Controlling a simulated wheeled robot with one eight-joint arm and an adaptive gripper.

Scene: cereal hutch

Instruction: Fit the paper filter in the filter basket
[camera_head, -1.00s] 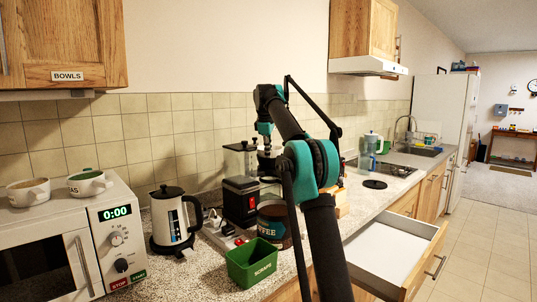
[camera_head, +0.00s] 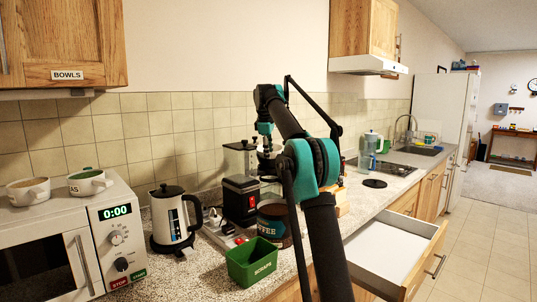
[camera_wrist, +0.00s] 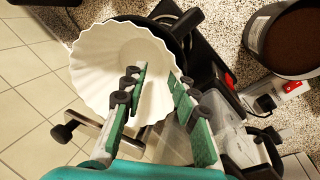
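The white fluted paper filter (camera_wrist: 105,62) shows in the wrist view, its mouth facing the camera. A black round rim with a stubby handle, apparently the filter basket (camera_wrist: 184,22), shows behind the filter's upper right edge. How deep the filter sits in it is hidden. My gripper (camera_wrist: 158,78) has its two teal fingers apart, their tips over the right part of the filter. White paper shows between them, and I see no clear pinch. In the head view my gripper (camera_head: 266,150) is above the black coffee maker (camera_head: 240,200); the filter is not clear there.
A coffee can (camera_head: 272,222) and a green scraps bin (camera_head: 252,262) stand close by, with a kettle (camera_head: 174,220) to the left. A power strip (camera_wrist: 280,92) lies beside the machine. An open drawer (camera_head: 392,255) juts out at right.

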